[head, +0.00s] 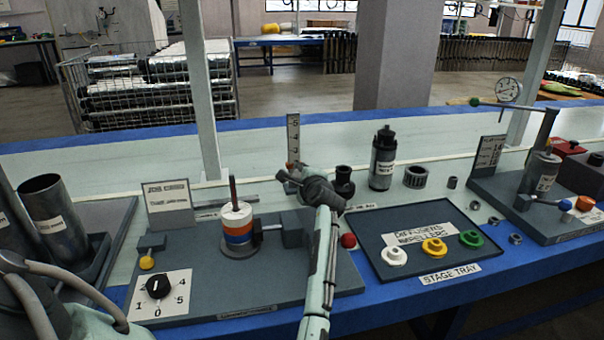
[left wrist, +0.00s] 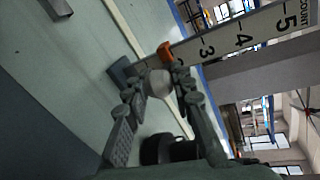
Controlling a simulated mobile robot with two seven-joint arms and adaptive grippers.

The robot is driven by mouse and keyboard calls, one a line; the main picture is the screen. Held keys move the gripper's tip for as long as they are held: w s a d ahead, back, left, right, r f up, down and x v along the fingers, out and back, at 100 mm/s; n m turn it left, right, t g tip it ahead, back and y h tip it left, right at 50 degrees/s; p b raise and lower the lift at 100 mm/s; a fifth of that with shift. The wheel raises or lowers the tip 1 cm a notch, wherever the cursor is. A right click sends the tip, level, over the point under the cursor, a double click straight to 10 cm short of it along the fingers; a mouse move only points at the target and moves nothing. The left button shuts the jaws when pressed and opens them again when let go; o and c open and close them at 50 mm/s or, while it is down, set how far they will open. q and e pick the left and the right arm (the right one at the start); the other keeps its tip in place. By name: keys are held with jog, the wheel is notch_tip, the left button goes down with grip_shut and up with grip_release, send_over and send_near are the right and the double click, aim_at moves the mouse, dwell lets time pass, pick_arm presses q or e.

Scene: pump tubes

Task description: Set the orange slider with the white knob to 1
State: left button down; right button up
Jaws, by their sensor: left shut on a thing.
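The upright scale (head: 293,135) is a narrow pale strip with numbers, standing behind the workbench fixtures. In the left wrist view the scale (left wrist: 240,38) shows 3, 4 and 5. In the head view my left gripper (head: 287,180) is at the lower part of the scale and hides the knob. My right gripper is not in view.
A stack of coloured rings on a peg (head: 237,230) and a dial (head: 159,286) stand left of my arm. The stage tray (head: 410,275) with white, yellow and green impellers lies to the right. A black bottle (head: 383,160) stands behind.

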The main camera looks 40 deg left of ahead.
pick_arm(q)
jog(key=shift+f, duration=0.1)
jog(key=c, duration=1.3)
grip_release()
jog(key=shift+o, duration=0.2)
notch_tip(320, 180, up, 10)
jog(key=shift+r, duration=0.1)
